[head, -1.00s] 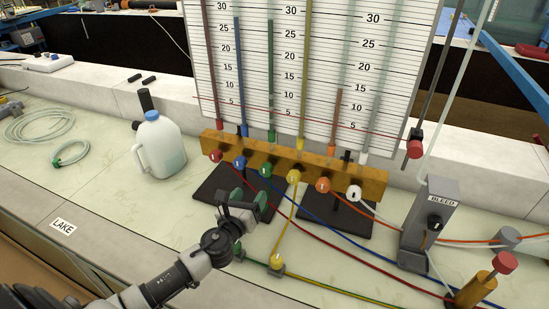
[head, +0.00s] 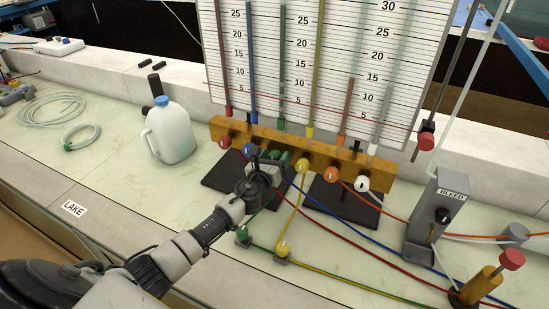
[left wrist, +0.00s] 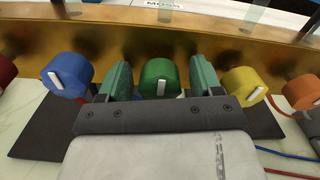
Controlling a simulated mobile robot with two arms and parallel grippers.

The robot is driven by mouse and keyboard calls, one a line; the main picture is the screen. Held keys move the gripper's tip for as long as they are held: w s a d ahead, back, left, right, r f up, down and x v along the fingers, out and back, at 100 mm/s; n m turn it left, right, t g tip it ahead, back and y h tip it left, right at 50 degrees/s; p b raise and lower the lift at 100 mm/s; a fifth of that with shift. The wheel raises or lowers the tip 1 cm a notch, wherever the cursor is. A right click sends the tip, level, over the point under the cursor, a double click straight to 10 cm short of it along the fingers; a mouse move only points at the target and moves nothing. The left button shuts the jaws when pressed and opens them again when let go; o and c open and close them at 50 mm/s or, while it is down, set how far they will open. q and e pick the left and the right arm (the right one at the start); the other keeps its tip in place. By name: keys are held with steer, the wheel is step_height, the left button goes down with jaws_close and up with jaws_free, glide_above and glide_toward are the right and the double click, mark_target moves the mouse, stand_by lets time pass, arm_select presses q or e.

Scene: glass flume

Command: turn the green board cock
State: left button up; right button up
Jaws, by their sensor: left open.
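The green board cock (left wrist: 159,80) is a round green knob with a white mark, on the front of the brass manifold bar (left wrist: 205,38). In the left wrist view it sits between the two green-padded fingers of my left gripper (left wrist: 160,82), with a visible gap on each side. The white mark stands close to upright. In the head view my left gripper (head: 280,160) reaches the bar and mostly hides the green cock. The left gripper is open. My right gripper shows in neither view.
The blue cock (left wrist: 67,75) is just left of the fingers and the yellow cock (left wrist: 243,86) just right. Red (head: 224,142), orange (head: 331,174) and white (head: 362,184) cocks share the bar. Coloured tubes cross the bench below. A jug (head: 168,132) stands left; the bleed post (head: 434,215) right.

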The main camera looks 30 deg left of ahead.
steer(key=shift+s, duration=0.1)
arm_select(q)
steer(key=c, duration=0.9)
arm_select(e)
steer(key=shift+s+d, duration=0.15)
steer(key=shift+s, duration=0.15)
arm_select(q)
steer(key=shift+n, duration=0.4)
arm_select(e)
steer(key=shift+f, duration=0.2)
arm_select(q)
steer(key=n+b, duration=0.1)
steer(key=n, duration=0.1)
steer(key=shift+n, duration=0.4)
steer(key=n+b, duration=0.1)
steer(key=n, duration=0.9)
steer(key=shift+n, duration=2.2)
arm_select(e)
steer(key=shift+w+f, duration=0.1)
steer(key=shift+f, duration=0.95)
